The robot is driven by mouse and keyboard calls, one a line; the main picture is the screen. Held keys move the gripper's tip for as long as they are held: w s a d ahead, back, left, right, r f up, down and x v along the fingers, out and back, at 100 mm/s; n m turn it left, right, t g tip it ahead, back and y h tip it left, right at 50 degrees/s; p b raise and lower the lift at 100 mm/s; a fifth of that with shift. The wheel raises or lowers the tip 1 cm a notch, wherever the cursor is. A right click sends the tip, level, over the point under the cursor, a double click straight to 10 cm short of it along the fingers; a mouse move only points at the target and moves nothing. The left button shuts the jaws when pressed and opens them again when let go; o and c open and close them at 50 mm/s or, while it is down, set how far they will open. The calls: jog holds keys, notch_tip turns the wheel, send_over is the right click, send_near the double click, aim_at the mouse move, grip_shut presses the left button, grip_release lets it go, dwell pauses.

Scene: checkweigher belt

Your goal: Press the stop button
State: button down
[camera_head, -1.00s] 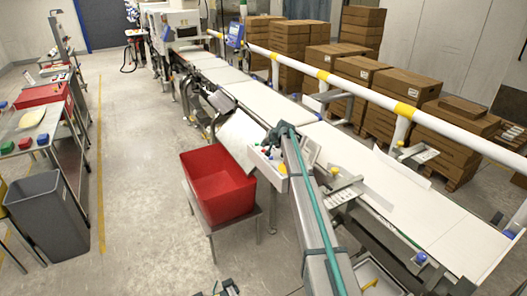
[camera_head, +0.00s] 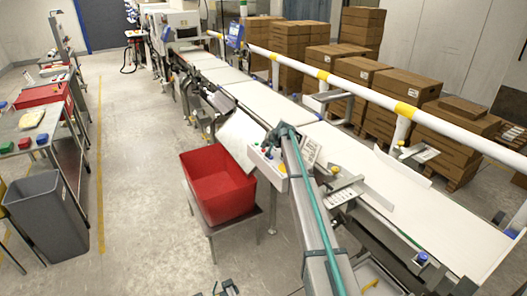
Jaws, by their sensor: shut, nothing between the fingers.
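A white control box (camera_head: 269,171) with small coloured buttons stands at the near side of the belt, above and right of the red crate. A small red spot, which looks like the stop button (camera_head: 264,146), shows near its upper left. A yellow button (camera_head: 282,168) is at its lower right. My arm reaches up from the bottom, grey with a teal stripe. My dark gripper (camera_head: 274,139) is at its far end, by the box's upper edge. It is shut and holds nothing. The fingertips are tiny, and I cannot tell whether they touch a button.
A red crate (camera_head: 217,205) sits on a low metal stand left of the box. The white conveyor belt (camera_head: 340,150) runs behind, with a white and yellow rail (camera_head: 345,84) beyond it. A grey bin (camera_head: 48,212) stands at the left. The floor between is clear.

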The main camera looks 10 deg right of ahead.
jog(key=shift+f+b, duration=0.4)
jog(key=shift+f, duration=0.15)
dwell(0.8)
jog(key=shift+r, duration=0.95)
jog(key=shift+r, duration=0.15)
jog(key=shift+r+p, duration=0.55)
jog(key=shift+r, duration=1.8)
notch_tip(320, 180, up, 9)
jog(key=p, duration=0.2)
send_over(264, 150)
jog(key=shift+d, duration=0.1)
